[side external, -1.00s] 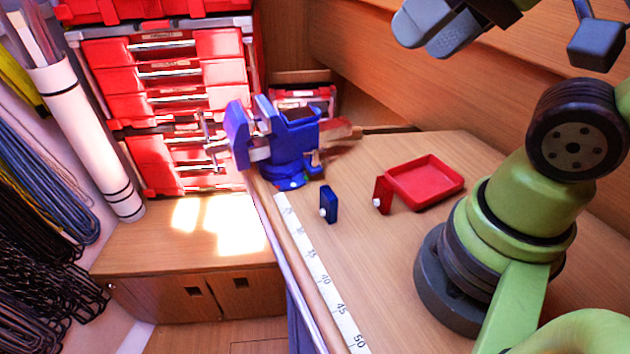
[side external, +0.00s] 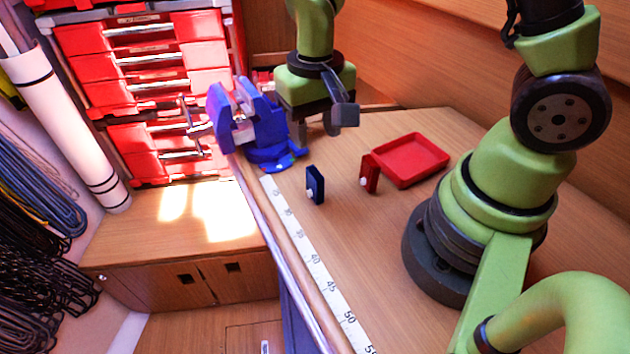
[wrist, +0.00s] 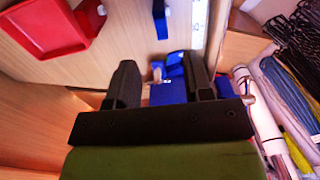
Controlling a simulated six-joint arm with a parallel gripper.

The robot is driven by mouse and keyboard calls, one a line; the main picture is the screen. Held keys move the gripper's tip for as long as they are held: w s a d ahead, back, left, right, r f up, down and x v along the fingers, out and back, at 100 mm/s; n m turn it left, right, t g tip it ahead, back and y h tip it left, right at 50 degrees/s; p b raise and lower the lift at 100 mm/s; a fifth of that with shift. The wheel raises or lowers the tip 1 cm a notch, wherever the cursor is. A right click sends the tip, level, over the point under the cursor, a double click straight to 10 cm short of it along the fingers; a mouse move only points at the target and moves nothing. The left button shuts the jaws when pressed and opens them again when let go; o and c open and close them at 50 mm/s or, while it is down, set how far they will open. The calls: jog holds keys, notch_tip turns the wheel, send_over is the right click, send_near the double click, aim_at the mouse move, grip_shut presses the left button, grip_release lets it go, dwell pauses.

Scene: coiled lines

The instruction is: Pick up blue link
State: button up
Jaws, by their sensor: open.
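The blue link (side external: 315,186), a small dark blue block with a white knob, stands upright on the wooden worktop. In the wrist view the blue link (wrist: 160,20) shows near the top edge, beyond my fingertips and roughly in line with the gap between them. My gripper (side external: 328,118) points down above the worktop, beside the blue vise and behind the blue link in the side view. In the wrist view my gripper (wrist: 162,75) has its two dark fingers wide apart, with nothing held between them.
A red link (side external: 369,174) stands to the right of the blue one, beside a shallow red tray (side external: 412,160). The blue vise (side external: 262,130) is mounted at the bench's far left corner. A measuring strip (side external: 315,262) runs along the left edge. The worktop in front is clear.

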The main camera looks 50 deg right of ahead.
aim_at(315, 172)
notch_tip(315, 172, down, 9)
jog(key=shift+a+f, duration=0.1)
grip_shut()
dwell(0.5)
